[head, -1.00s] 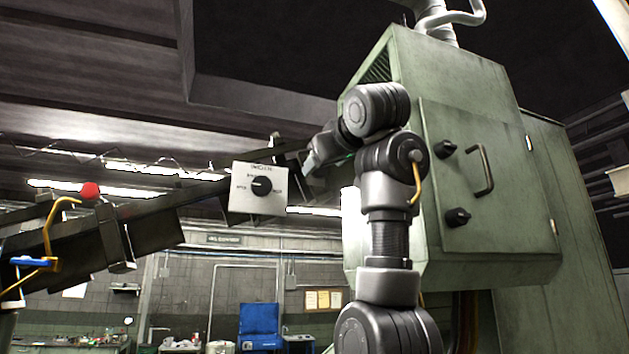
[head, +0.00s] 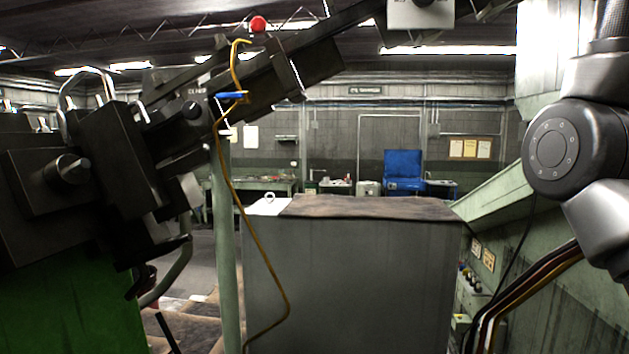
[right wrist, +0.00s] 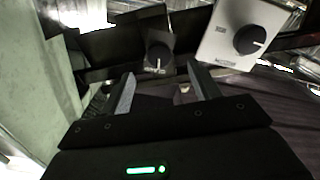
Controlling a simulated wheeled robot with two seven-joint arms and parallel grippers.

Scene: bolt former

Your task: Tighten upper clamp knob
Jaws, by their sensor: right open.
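In the right wrist view, a dark round knob (right wrist: 158,56) with a light mark sits on a black block, ahead of and between my fingertips. It looks like the clamp knob, but nothing labels it as the upper one. My right gripper (right wrist: 162,80) is open and empty, its two fingers apart and short of the knob. A white control box (right wrist: 228,38) with a black dial is just right of the fingers; its lower part also shows at the top edge of the head view (head: 420,14). In the head view my right gripper is out of frame. My left gripper is in neither current view.
A dark sloping rail (head: 315,62) carries a red ball (head: 258,24) and a blue-handled part (head: 231,95). A dark machine block with a knob (head: 70,168) stands left. A grey cabinet (head: 350,270) fills the middle. A green panel (right wrist: 40,95) lies left of my right gripper.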

